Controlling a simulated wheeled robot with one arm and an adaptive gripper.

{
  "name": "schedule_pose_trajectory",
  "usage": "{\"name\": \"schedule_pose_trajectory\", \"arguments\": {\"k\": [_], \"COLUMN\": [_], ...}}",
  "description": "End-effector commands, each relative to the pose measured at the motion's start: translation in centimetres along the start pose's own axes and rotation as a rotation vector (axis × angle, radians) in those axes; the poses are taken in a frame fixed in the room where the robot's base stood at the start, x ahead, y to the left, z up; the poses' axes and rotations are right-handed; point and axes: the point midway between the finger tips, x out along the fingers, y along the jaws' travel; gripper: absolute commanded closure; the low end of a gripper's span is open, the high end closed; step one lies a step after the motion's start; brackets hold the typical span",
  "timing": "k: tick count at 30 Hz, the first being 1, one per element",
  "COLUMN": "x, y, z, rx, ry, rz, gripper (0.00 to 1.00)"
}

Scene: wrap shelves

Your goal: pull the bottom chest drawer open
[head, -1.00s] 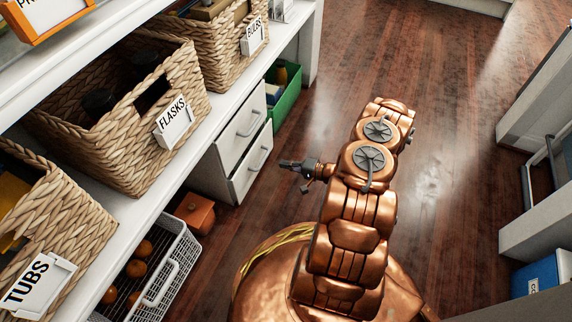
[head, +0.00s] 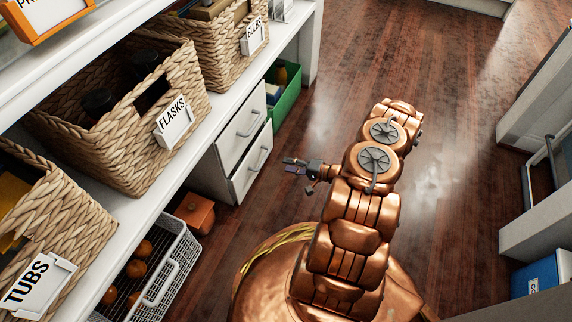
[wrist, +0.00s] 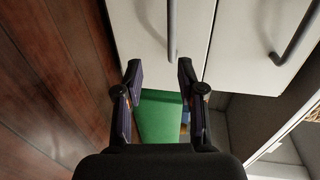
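The white chest under the shelf has two drawers. Its bottom drawer (head: 244,177) looks closed and has a grey bar handle (head: 262,158). My gripper (head: 287,165) is to the right of this handle, apart from it, with empty space between its fingers. In the wrist view my gripper (wrist: 160,72) is open, with its two dark fingers apart. The bottom drawer front (wrist: 142,35) lies ahead, on the floor side. Its handle (wrist: 171,30) runs lengthwise, ahead of the gap between the fingers and nearer the right one.
The top drawer (head: 236,140) is closed, with its own handle (head: 249,123). A green crate (head: 288,102) stands beyond the chest. An orange-brown box (head: 195,212) and a wire basket (head: 176,262) stand on the near side. The wooden floor (head: 440,130) to the right is clear.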

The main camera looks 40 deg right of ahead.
Motion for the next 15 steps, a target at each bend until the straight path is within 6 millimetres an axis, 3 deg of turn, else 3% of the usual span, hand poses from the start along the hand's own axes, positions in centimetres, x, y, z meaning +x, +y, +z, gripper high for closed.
{"name": "schedule_pose_trajectory", "arguments": {"k": [15], "x": [-7.3], "y": [0.0], "z": [-0.1], "rx": [-0.001], "ry": [0.004], "rz": [0.0], "gripper": [0.61]}}
